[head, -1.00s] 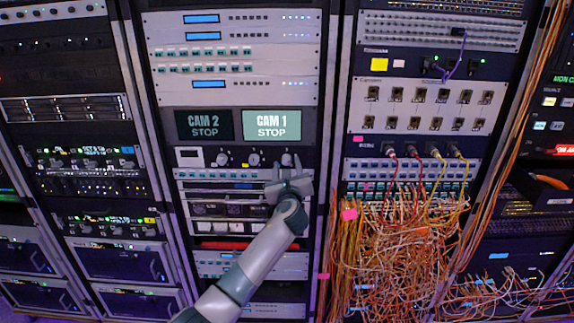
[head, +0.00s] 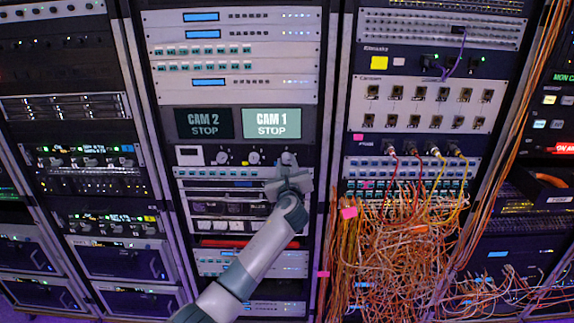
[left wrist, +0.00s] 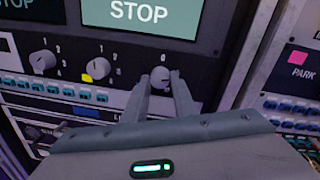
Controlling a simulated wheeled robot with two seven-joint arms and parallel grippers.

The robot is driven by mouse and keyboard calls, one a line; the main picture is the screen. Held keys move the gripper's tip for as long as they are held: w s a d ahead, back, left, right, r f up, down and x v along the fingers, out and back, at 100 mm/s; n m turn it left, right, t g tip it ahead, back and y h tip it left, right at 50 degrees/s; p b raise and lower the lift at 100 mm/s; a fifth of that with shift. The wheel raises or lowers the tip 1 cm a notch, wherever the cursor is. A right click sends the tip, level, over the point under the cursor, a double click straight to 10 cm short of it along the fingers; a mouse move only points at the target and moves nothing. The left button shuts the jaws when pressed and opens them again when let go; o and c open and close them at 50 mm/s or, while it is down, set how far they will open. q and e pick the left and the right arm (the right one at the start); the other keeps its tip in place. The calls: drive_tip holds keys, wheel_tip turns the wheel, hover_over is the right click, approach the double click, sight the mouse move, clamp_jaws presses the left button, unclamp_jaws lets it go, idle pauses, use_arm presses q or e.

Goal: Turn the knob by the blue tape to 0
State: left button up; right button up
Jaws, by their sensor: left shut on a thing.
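A row of three grey knobs is on the dark panel below the CAM screens. In the left wrist view, my left gripper (left wrist: 162,84) is shut on the rightmost knob (left wrist: 160,74), one finger on each side. In the head view, my left gripper (head: 288,170) covers the lower part of the knob (head: 288,157). The knob's exact pointer direction is hard to read. My right gripper is not in view.
Yellow tape (left wrist: 87,77) sits beside the middle knob (left wrist: 103,69). The left knob (left wrist: 42,62) is further along. The CAM 1 screen (head: 272,124) reads STOP above the held knob. Loose orange cables (head: 400,245) hang at right. A button strip (left wrist: 62,90) runs below the knobs.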

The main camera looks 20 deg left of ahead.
use_arm(q)
drive_tip(key=n, duration=0.3)
drive_tip(key=shift+n+b, duration=0.3)
drive_tip(key=shift+b, duration=0.05)
drive_tip(key=n, duration=0.3)
drive_tip(key=shift+n+b, duration=0.3)
drive_tip(key=shift+b, duration=0.1)
drive_tip(key=n+b, duration=0.1)
drive_tip(key=n, duration=0.2)
drive_tip(key=shift+a, duration=0.1)
drive_tip(key=shift+n+h+b, duration=0.4)
drive_tip(key=shift+n+b, duration=0.1)
drive_tip(key=shift+n, duration=1.5)
drive_tip(key=o, duration=1.1)
drive_tip(key=shift+c, duration=0.2)
drive_tip(key=shift+s, duration=0.2)
